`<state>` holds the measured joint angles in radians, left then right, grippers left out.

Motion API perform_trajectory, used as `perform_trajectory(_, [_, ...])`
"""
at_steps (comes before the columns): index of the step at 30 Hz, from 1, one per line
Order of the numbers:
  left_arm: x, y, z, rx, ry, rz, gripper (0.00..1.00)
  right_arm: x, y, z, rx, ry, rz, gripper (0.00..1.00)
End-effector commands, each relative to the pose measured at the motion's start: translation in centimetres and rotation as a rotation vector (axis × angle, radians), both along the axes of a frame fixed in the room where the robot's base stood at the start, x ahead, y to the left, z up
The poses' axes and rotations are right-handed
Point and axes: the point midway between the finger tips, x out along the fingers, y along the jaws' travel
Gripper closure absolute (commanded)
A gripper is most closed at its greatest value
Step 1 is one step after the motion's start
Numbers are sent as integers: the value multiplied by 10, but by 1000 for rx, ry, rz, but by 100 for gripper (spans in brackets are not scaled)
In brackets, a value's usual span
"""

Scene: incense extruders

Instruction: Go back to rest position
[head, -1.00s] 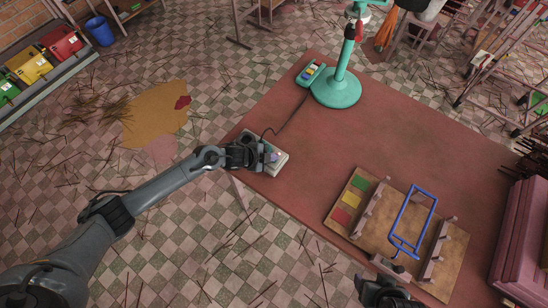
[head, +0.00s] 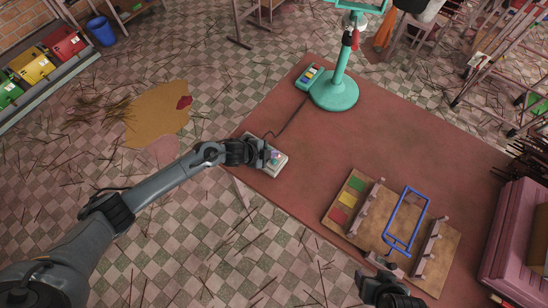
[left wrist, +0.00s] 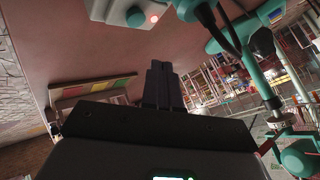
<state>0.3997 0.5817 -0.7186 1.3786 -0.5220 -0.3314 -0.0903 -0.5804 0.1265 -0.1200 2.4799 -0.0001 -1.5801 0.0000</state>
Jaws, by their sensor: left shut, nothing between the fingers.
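My left gripper (head: 258,153) is at the left edge of the red table (head: 330,140) in the head view, beside and partly over a small white box (head: 279,167) with a cable. Its fingers are together and empty, and they also show in the left wrist view (left wrist: 163,84). In that wrist view a pale box (left wrist: 120,12) with a teal button and a red light is at the top, apart from the fingers. My right gripper (head: 388,287) shows only in part at the bottom of the head view, by the wooden board; its jaws are unclear.
A wooden board (head: 350,232) with colored patches carries a blue frame (head: 405,222). A teal stand (head: 335,92) and a keypad (head: 308,77) are at the back of the table. A pink box (head: 510,245) is at the right. The table's middle is clear.

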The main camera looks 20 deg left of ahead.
Motion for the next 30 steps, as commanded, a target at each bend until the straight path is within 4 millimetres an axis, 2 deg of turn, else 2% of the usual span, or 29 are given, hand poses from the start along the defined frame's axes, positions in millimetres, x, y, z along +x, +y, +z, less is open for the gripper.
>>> perform_trajectory(1, [0, 0, 9, 0, 0, 0, 100, 0, 0, 9, 0, 0, 0, 36])
perform_trajectory(5, [0, 0, 14, 1, 1, 0, 100, 0, 0, 14, 1, -1, -1, 36])
perform_trajectory(18, [-1, 0, 13, 0, 2, 1, 100, 0, 2, 13, 10, -1, -6, 36])
perform_trajectory(21, [-7, 0, 8, 1, 14, 0, 100, 0, 2, 15, 11, 0, -7, 36])
perform_trajectory(23, [-17, -1, 0, -1, 33, -1, 100, 0, 2, 17, 11, 0, -7, 36])
perform_trajectory(26, [-46, -11, -19, -16, 87, -4, 100, 0, 2, 24, 11, 1, -7, 36])
perform_trajectory(29, [-94, -34, -38, -68, 164, 0, 100, 0, 2, 36, 9, 0, -6, 36])
perform_trajectory(30, [-115, -51, -38, -108, 187, 0, 100, 0, 2, 42, 9, 0, -5, 36])
